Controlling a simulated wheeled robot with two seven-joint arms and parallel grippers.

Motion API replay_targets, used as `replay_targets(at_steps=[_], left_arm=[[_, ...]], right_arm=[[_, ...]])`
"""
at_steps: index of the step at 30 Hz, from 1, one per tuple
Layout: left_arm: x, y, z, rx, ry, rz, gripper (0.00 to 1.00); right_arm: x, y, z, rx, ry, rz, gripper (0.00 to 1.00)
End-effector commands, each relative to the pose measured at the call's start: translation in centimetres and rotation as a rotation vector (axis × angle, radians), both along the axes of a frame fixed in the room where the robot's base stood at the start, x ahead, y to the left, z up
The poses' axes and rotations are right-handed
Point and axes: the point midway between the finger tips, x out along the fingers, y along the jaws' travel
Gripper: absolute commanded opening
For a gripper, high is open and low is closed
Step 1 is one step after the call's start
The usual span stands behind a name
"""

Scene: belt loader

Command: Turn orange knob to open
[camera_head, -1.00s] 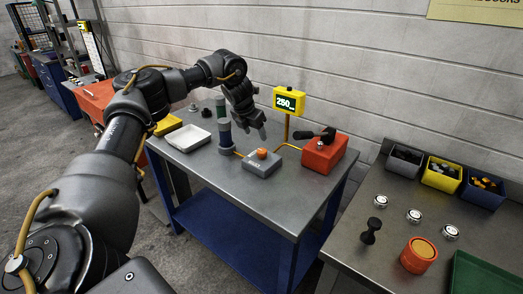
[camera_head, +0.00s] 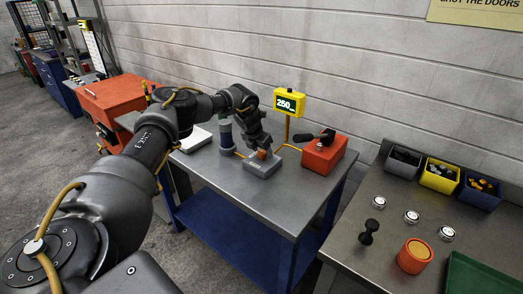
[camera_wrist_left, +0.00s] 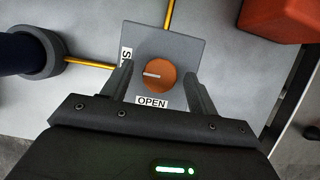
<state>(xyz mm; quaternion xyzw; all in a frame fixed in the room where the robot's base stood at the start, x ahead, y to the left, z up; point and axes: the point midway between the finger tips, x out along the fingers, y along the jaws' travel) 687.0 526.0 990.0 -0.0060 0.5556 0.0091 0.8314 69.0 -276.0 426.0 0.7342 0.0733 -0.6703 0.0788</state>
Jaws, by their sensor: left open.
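The orange knob (camera_wrist_left: 158,76) sits on a grey box (camera_wrist_left: 187,37) and has a white pointer line. My left gripper (camera_wrist_left: 158,78) is open, with one finger on each side of the knob and gaps visible between. In the head view the left gripper (camera_head: 262,152) is over the grey box (camera_head: 264,168), partly hiding the orange knob (camera_head: 262,154). My right gripper is not in view.
A yellow display (camera_head: 289,102) reading 250 stands behind the box. A red block with a black lever (camera_head: 323,154) is to its right, and a dark-blue cylinder (camera_head: 225,135) to its left. A side table (camera_head: 345,249) holds bins and small parts.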

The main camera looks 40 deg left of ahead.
Motion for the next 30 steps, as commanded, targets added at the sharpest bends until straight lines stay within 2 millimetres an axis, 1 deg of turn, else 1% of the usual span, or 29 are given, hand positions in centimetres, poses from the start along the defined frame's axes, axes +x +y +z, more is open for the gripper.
replay_targets(at_steps=[1,9,10,11,20,26,30], left_arm=[[0.0,0.0,0.0,0.0,0.0,0.0,0.55],[0.0,0.0,0.0,0.0,0.0,0.0,0.2],[0.0,0.0,0.0,0.0,0.0,0.0,0.16],[0.0,0.0,0.0,0.0,0.0,0.0,0.14],[0.0,0.0,0.1,0.0,0.002,0.045,0.14],[0.0,-0.2,0.2,-0.002,0.002,0.162,0.14],[0.0,-0.3,0.3,-0.001,0.002,0.282,0.14]], right_arm=[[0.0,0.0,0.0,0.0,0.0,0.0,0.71],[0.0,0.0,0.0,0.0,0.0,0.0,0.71],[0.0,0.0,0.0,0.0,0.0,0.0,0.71],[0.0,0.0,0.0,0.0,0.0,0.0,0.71],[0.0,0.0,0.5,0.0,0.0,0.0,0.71],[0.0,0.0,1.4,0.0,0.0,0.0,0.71],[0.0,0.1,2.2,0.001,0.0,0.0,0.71]])
